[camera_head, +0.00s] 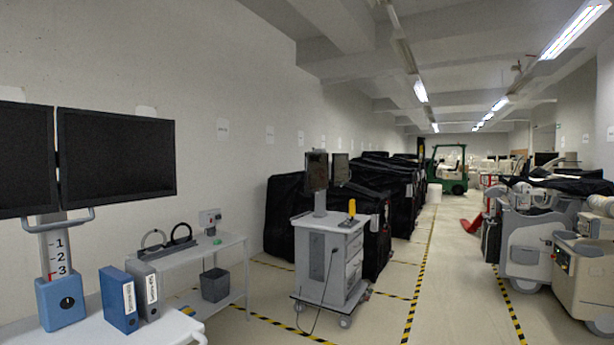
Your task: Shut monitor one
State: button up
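Two dark, blank monitors stand side by side at the left. The left monitor (24,160) is cut by the picture edge, and the right monitor (116,155) shows whole. They meet at a narrow gap, with a grey handle bar (62,222) below. Under them is a grey panel (57,256) marked 1, 2 and 3, above a blue box (60,301) with a dark round knob or opening. I cannot tell which monitor is number one. My gripper is not in view.
Blue and grey binders (119,299) stand on the white cart (85,330) beside the blue box. A grey side table (200,252) and a wheeled grey cart (328,262) stand beyond. Large machines (535,245) line the right. The floor aisle (440,290) between is clear.

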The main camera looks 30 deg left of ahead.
aim_at(316, 164)
jog(key=u, duration=0.2)
jog(key=i, duration=0.5)
jog(key=u, duration=1)
jog(key=i, duration=1.6)
jog(key=u, duration=0.9)
jog(key=i, duration=2.4)
jog(key=z, duration=0.5)
jog(key=i, duration=2.15)
jog(key=z, duration=0.95)
jog(key=i, duration=0.3)
jog(key=u, duration=0.1)
